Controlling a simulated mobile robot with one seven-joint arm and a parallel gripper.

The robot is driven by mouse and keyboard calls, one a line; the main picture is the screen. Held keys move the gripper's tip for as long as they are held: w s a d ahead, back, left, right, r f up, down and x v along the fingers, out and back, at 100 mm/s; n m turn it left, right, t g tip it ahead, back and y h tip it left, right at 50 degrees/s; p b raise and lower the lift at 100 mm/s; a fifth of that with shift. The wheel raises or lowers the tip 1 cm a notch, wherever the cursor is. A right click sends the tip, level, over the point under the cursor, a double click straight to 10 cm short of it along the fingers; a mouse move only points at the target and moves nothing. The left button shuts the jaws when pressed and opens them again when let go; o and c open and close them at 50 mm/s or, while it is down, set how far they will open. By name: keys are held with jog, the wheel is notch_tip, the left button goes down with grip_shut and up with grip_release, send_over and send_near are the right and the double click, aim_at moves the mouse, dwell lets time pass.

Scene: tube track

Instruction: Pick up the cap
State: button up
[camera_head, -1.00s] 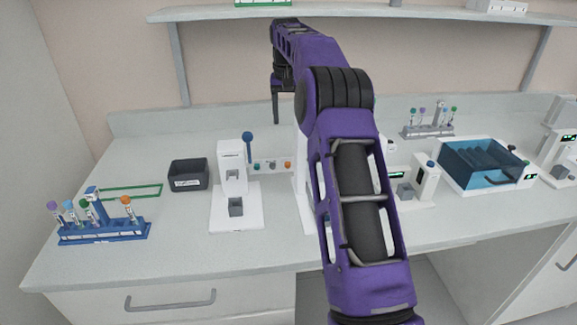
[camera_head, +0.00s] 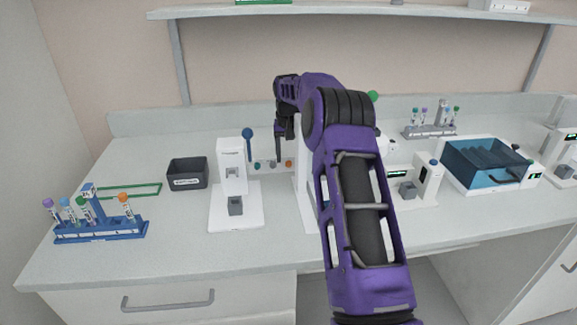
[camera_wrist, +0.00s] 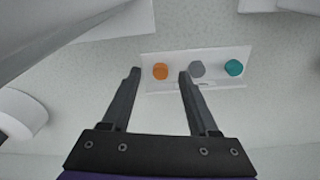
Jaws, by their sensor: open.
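Three caps sit in a row on a small white holder (camera_wrist: 198,83) at the back of the bench: an orange cap (camera_wrist: 160,71), a grey cap (camera_wrist: 197,69) and a teal cap (camera_wrist: 234,67). In the head view the orange cap (camera_head: 288,163) is at the right end of the row. My gripper (camera_wrist: 160,73) is open and empty. In the wrist view the orange cap appears between the fingertips, and the right fingertip is beside the grey cap. In the head view my gripper (camera_head: 280,135) hangs above the row, apart from the caps.
A white device (camera_head: 231,170) with a blue-knobbed lever stands left of the caps, beside a dark bin (camera_head: 187,173). A blue tube rack (camera_head: 100,232) is at the left front. Right of my arm are a small white device (camera_head: 428,180) and a blue-lidded box (camera_head: 485,165).

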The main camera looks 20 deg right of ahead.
jog(key=shift+w+f, duration=0.1)
jog(key=shift+f, duration=0.6)
jog(key=shift+c, duration=0.2)
grip_shut()
